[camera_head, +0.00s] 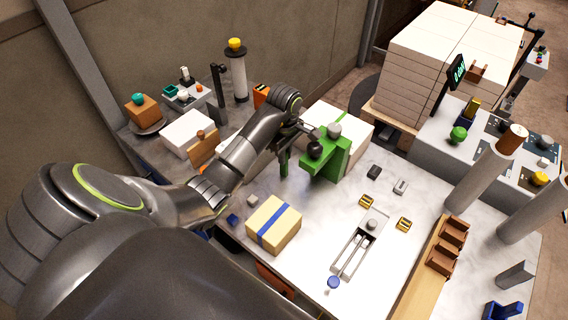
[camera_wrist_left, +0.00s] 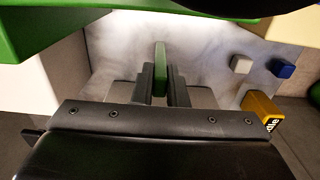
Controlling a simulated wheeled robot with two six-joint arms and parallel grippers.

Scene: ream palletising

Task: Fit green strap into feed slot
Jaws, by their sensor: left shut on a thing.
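My left gripper (camera_head: 290,142) reaches in over the table, just left of the green strapping device (camera_head: 335,165). In the left wrist view the two dark fingers (camera_wrist_left: 160,85) are shut on a narrow green piece, the green strap (camera_wrist_left: 160,56), which stands up between them. In the head view a dark green length hangs below this gripper. The device has a black ball and a grey knob on top, and its green body crosses the top of the wrist view. Its feed slot cannot be made out. A white ream (camera_head: 356,130) with a green band stands behind the device. My right gripper is not in view.
A yellow box with a blue band (camera_head: 274,224) lies in front of the device. A small grey block (camera_head: 253,200) and blue block (camera_head: 233,219) lie to its left. A metal fixture (camera_head: 360,246) stands to the right. Stacked white reams (camera_head: 425,75) stand at the back.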

